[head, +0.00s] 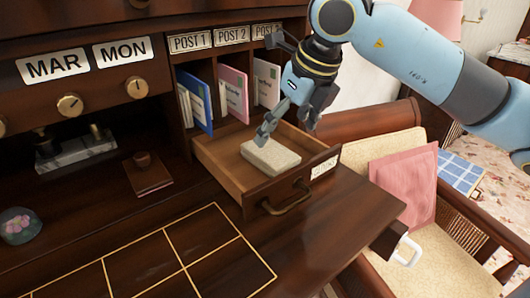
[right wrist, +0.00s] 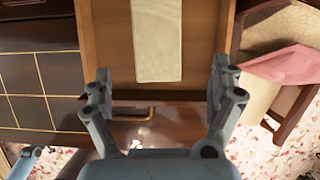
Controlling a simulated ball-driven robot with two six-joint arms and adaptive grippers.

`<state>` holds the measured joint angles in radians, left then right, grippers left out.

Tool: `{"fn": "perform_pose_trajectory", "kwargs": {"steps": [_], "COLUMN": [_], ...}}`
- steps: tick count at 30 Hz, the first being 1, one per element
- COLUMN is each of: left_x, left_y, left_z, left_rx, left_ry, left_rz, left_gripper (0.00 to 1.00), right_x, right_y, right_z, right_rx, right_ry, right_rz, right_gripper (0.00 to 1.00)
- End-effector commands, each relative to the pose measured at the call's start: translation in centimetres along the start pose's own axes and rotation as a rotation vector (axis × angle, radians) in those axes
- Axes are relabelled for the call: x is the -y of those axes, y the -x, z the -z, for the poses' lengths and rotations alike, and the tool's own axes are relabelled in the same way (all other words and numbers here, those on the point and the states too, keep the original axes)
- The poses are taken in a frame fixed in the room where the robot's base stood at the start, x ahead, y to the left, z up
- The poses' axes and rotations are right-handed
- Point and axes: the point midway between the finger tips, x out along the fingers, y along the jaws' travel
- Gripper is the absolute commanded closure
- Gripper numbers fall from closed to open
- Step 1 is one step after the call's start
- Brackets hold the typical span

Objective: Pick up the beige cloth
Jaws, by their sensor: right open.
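The beige cloth (head: 270,157) is a folded, flat block lying in an open wooden drawer (head: 224,176) of the desk. My right gripper (head: 285,130) is above the drawer, close over the cloth's far side in the head view. In the right wrist view the cloth (right wrist: 157,40) lies beyond the spread fingers of my right gripper (right wrist: 160,90), with nothing between them. Whether a fingertip touches the cloth I cannot tell. My left gripper is not in the head view.
The drawer front with its handle (head: 288,199) and side walls surround the cloth. Post slots with envelopes (head: 233,94) stand behind it. A chair with a pink cushion (head: 404,185) is at the right. The gold-lined desktop (head: 150,262) at the front is clear.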

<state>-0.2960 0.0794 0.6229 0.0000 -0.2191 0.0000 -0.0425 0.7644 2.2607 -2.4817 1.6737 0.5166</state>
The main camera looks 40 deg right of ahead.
Motion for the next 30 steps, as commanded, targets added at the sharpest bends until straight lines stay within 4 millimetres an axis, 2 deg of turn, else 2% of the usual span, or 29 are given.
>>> {"fn": "perform_pose_trajectory", "kwargs": {"steps": [3,6,11,18,26,30], "left_x": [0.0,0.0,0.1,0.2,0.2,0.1], "left_y": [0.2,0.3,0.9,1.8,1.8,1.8], "left_z": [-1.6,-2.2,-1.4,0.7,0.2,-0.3], "left_rx": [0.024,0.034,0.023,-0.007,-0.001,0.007], "left_ry": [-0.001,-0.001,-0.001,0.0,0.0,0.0], "left_rz": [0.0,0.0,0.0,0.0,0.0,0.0], "left_gripper": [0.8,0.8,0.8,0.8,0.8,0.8], "right_x": [-0.1,-0.1,-0.2,-0.3,-0.3,-0.3], "right_y": [-1.8,-2.6,-4.0,-7.5,-8.0,-8.0], "right_z": [-0.1,0.0,-0.2,-0.3,-0.3,-0.3], "right_rx": [0.0,0.0,-0.001,-0.001,0.001,0.001], "right_ry": [-0.004,-0.001,-0.004,-0.001,0.001,0.001], "right_rz": [-0.005,-0.002,-0.003,-0.002,-0.001,-0.001], "right_gripper": [0.08,0.08,0.08,0.08,0.08,0.23]}}
